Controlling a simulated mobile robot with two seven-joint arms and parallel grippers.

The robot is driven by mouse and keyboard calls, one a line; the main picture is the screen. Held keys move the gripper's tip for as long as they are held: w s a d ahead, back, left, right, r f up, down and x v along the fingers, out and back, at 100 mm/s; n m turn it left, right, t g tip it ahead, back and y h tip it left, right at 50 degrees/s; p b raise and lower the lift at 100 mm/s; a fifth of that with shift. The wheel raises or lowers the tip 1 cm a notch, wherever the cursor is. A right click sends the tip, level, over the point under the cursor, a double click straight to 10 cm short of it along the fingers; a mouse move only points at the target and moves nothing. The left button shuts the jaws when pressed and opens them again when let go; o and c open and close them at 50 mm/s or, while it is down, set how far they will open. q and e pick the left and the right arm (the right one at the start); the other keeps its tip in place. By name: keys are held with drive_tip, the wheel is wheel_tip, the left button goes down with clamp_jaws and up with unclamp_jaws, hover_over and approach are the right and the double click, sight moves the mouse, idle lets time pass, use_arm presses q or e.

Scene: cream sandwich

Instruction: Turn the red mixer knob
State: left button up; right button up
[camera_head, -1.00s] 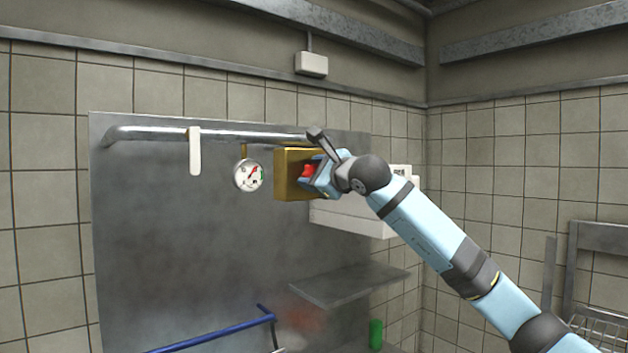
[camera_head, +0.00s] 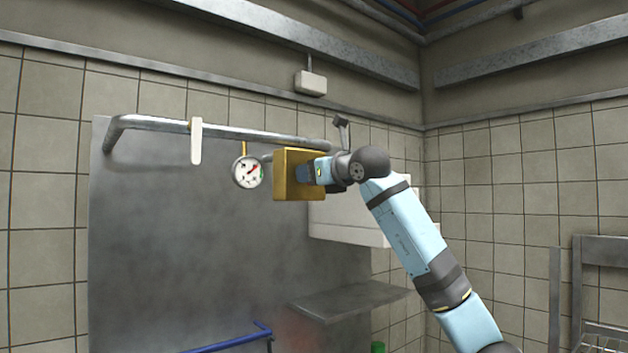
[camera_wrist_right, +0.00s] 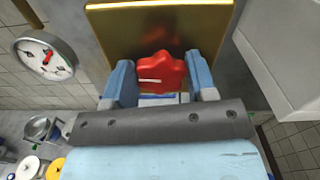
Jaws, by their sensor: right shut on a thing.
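The red mixer knob (camera_wrist_right: 161,71) is star-shaped with a white mark and sits on the front of a brass box (camera_head: 291,176). The box also shows in the right wrist view (camera_wrist_right: 160,25). My right gripper (camera_wrist_right: 161,78) is shut on the knob, one blue finger on each side of it. In the head view my right gripper (camera_head: 309,172) is at the face of the box and hides the knob. My left gripper is not in view.
A round pressure gauge (camera_head: 248,171) hangs left of the box, and it shows in the wrist view (camera_wrist_right: 44,55). A metal pipe (camera_head: 230,131) with a white lever (camera_head: 196,141) runs above. A white wall unit (camera_head: 352,215) and a steel shelf (camera_head: 345,299) are close by.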

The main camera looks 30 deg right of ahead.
drive_tip(key=shift+m, duration=0.4)
drive_tip(key=shift+r, duration=0.1)
drive_tip(key=o, duration=0.9)
drive_tip(key=s+b, duration=0.1)
drive_tip(key=s, duration=0.3)
drive_tip(key=s+b, duration=0.1)
drive_tip(key=s, duration=0.4)
drive_tip(key=s+d+b, duration=0.1)
drive_tip(key=s, duration=0.3)
drive_tip(key=shift+s, duration=0.4)
